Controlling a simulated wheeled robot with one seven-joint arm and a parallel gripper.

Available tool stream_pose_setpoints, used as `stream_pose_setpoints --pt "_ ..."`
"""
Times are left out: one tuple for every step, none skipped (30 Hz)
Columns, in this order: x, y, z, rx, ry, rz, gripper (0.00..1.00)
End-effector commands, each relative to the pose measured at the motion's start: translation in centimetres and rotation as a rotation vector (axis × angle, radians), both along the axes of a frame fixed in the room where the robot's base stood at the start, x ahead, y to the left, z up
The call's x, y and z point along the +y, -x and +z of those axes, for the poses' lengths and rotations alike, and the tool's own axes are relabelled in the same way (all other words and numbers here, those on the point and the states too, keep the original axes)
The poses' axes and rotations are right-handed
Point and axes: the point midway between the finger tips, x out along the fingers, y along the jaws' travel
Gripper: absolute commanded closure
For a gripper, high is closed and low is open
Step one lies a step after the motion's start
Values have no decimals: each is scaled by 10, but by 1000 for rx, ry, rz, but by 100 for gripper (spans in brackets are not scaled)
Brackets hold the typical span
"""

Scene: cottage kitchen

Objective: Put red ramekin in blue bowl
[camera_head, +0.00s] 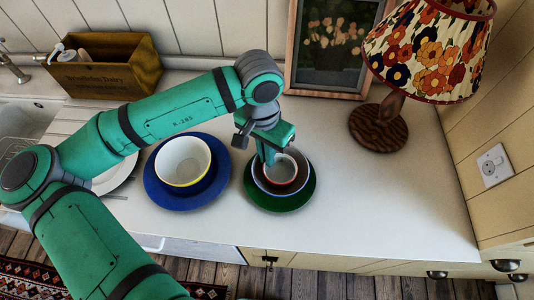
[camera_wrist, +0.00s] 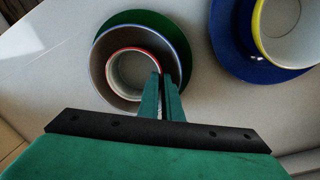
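The red-rimmed ramekin (camera_head: 279,170) is pale inside and sits within a grey-brown bowl with a blue rim (camera_head: 302,184). In the wrist view the ramekin (camera_wrist: 128,70) lies inside the blue-rimmed bowl (camera_wrist: 98,65), toward its lower side. My gripper (camera_head: 268,160) reaches down into this bowl from above. Its fingers (camera_wrist: 161,78) are close together across the ramekin's right wall in the wrist view, one inside and one outside. They appear shut on that wall, which is partly hidden by them. Whether the ramekin touches the bowl's bottom cannot be told.
The blue-rimmed bowl stands on a green plate (camera_head: 283,204). A lamp (camera_head: 378,127), picture frame (camera_head: 329,90) and wooden box (camera_head: 105,72) stand behind. The counter's right front is clear.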

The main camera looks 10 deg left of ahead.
Motion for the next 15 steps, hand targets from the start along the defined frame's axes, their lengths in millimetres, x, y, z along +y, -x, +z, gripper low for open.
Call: stream_pose_setpoints --pt "0 0 0 -1 0 0 100" --pt "0 0 0 -1 0 0 100" --pt "0 0 0 -1 0 0 100" --pt "0 0 0 -1 0 0 100" --pt "0 0 0 -1 0 0 100" --pt "0 0 0 -1 0 0 100" --pt "0 0 0 -1 0 0 100" --pt "0 0 -1 0 1 0 100" --pt "0 0 -2 0 1 0 100" --pt "0 0 -3 0 1 0 100" --pt "0 0 -4 0 1 0 100" --pt "0 0 -5 -1 2 0 100" --pt "0 0 -5 -2 1 0 100" --pt "0 0 -6 -2 1 0 100" --pt "0 0 -7 -2 1 0 100"
